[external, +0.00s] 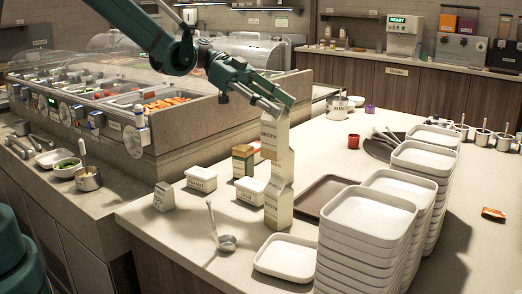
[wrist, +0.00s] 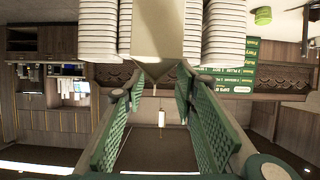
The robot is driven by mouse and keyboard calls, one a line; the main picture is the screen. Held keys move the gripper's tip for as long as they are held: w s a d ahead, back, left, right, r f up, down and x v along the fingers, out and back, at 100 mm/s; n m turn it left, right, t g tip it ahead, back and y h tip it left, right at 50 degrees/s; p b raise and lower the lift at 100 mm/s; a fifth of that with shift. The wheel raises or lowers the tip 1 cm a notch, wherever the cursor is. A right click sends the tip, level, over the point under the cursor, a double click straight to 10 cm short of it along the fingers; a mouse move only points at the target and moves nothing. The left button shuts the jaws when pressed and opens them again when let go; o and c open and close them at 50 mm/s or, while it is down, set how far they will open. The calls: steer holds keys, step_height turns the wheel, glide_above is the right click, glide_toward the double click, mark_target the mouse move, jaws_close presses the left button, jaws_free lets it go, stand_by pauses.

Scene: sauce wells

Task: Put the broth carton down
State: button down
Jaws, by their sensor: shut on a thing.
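My gripper (external: 276,103) is shut on the top of a cream broth carton (external: 272,137), which it holds roughly upright above the counter. In the wrist view the green fingers close on the pale carton (wrist: 158,42) from both sides. Directly below in the external view, more cream carton shapes (external: 278,207) form a column down to the counter. I cannot tell whether the held carton touches the one beneath it.
A brown tray (external: 322,197) and a white tray (external: 284,258) lie right of the column. Tall stacks of white trays (external: 365,240) stand farther right. White tubs (external: 201,179), a small carton (external: 164,196) and a ladle (external: 227,242) are left. The far-right counter is mostly clear.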

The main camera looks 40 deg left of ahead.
steer(key=w+d+f, duration=0.2)
steer(key=w+d, duration=0.9)
steer(key=d, duration=0.4)
steer(key=shift+w+f+p, duration=0.1)
steer(key=shift+f+p, duration=0.25)
steer(key=shift+f, duration=2.1)
step_height(320, 180, down, 6)
steer(key=b, duration=0.1)
steer(key=shift+f, duration=0.1)
steer(key=shift+f+b, duration=0.5)
steer(key=shift+f, duration=1.3)
